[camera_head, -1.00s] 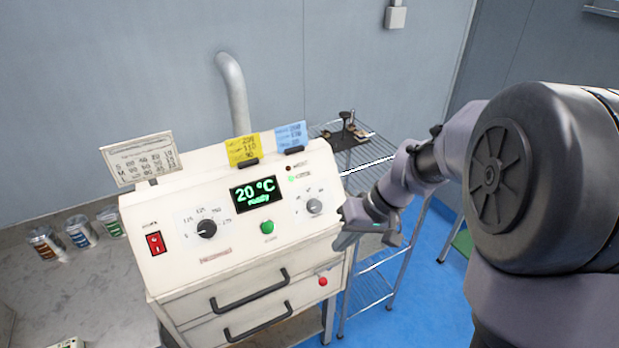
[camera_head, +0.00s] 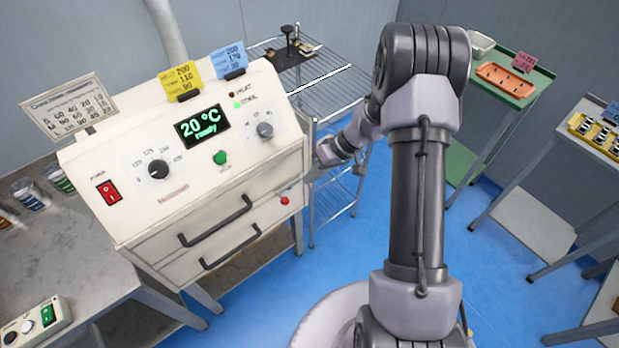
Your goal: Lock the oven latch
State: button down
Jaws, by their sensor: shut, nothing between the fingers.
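The oven (camera_head: 150,170) is the cream cabinet at left, with a sloped control panel and a display reading 20 °C ready. Two black bar handles, the upper one (camera_head: 215,222) and the lower one (camera_head: 230,247), cross its front, which looks closed. A small red knob (camera_head: 285,201) sits at the right of the front; I cannot tell whether it is the latch or how it is set. My gripper (camera_head: 328,153) is beside the oven's right side, above and to the right of the red knob and apart from it. It is shut and empty; its fingertips are hard to make out.
A wire rack (camera_head: 330,85) with a small black fixture stands behind my gripper. A green table (camera_head: 515,85) with an orange tray (camera_head: 507,80) is at back right. A grey bench (camera_head: 75,260) is at left. Blue floor (camera_head: 265,285) is clear before the oven.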

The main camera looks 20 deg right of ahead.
aim_at(287, 199)
jog(key=b+x, duration=0.2)
jog(key=x, duration=0.8)
jog(key=shift+a+f, duration=0.1)
jog(key=shift+f, duration=0.05)
